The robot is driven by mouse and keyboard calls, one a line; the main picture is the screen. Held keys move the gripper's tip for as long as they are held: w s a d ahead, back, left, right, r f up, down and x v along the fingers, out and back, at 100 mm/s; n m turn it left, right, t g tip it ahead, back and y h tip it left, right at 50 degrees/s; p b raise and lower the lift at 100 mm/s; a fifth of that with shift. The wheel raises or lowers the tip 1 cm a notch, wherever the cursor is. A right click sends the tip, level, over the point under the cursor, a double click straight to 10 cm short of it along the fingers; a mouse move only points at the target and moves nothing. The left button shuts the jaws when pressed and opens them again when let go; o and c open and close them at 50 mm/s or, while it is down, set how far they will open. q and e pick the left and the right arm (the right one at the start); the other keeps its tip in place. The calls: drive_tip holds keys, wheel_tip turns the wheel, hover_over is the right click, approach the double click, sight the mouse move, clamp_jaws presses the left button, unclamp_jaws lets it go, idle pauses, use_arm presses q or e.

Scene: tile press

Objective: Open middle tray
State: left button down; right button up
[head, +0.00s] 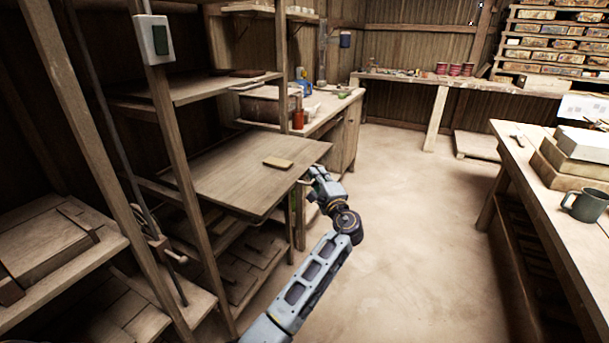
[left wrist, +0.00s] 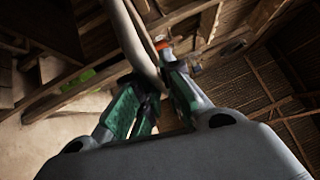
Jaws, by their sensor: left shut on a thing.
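The middle tray (head: 235,180) is a flat wooden board in the rack at centre left. It juts out of the rack toward the aisle, with a small tan wooden block (head: 278,163) lying on it. My left gripper (head: 314,180) is at the tray's front right edge, shut on its handle. In the left wrist view, the green-padded fingers (left wrist: 152,100) close around a smooth curved handle bar (left wrist: 142,45). The fingertips are partly hidden in the head view. My right gripper is not in view.
Another shelf (head: 185,90) lies above the tray, and lower shelves hold boards. A rack post (head: 172,130) with a switch box (head: 154,40) stands at left. A workbench (head: 548,175) with a green mug (head: 586,205) stands at right. The floor (head: 420,210) between is clear.

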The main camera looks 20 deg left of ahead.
use_arm(q)
drive_tip(key=shift+d+f, duration=0.1)
drive_tip(key=shift+d, duration=0.35)
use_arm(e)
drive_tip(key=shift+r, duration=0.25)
use_arm(q)
drive_tip(key=c, duration=1.5)
unclamp_jaws()
drive_tip(key=shift+c, duration=0.2)
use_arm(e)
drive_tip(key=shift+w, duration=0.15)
use_arm(q)
drive_tip(key=shift+r, duration=0.2)
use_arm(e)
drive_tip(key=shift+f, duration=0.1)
